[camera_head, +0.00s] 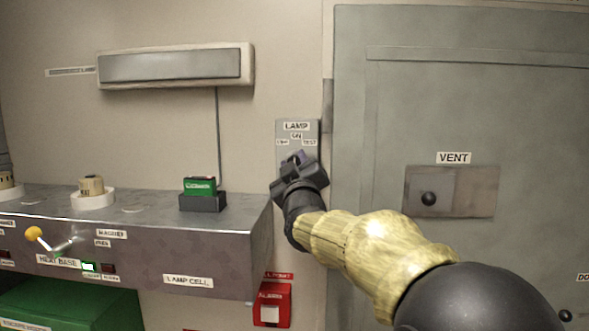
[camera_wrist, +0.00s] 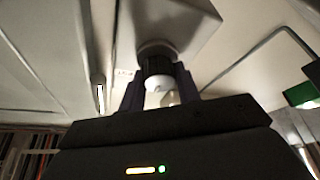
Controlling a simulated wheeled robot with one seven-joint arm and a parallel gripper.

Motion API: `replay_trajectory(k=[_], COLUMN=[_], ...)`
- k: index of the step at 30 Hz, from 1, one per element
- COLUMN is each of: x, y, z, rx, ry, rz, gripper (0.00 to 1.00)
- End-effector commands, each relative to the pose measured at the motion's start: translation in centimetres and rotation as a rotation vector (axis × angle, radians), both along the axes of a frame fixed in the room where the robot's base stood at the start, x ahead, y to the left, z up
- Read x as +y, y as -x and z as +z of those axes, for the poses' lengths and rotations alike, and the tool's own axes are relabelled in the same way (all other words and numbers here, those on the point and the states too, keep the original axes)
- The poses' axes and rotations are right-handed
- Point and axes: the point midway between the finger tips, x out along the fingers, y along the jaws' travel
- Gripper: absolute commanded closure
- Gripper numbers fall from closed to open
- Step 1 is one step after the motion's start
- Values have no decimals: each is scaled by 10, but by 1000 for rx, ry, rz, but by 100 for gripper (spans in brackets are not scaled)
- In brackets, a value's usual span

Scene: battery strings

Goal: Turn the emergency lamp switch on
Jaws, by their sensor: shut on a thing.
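The lamp switch plate (camera_head: 284,131) is a grey panel on the wall, marked LAMP, with ON at the top, a label at its left that looks like OFF, and TEST at its right. My gripper (camera_head: 300,161) is at the plate and covers its lower part. In the wrist view, my gripper's fingers (camera_wrist: 160,84) are shut on both sides of the switch knob (camera_wrist: 157,62), dark with a pale end. The knob's pointing direction cannot be told. The emergency lamp (camera_head: 172,67) is a long wall box with a grey, unlit-looking face.
A green cell (camera_head: 200,186) sits in a black holder (camera_head: 202,202) on the bench (camera_head: 150,218) at left. A red alarm box (camera_head: 271,303) is below the plate. A grey door (camera_head: 480,110) with a VENT panel (camera_head: 450,191) stands close on the right.

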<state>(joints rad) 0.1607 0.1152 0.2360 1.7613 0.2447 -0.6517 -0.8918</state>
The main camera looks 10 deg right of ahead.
Motion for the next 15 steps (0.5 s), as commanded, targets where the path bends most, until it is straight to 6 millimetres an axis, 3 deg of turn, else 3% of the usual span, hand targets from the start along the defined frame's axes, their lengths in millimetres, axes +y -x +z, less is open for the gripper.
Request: replay_trajectory(k=[12, 13, 15], x=[0, 0, 0], y=[0, 0, 0], z=[-1, -1, -1], rx=[6, 6, 5], ry=[9, 9, 9], rz=[1, 1, 0], gripper=[90, 63, 50])
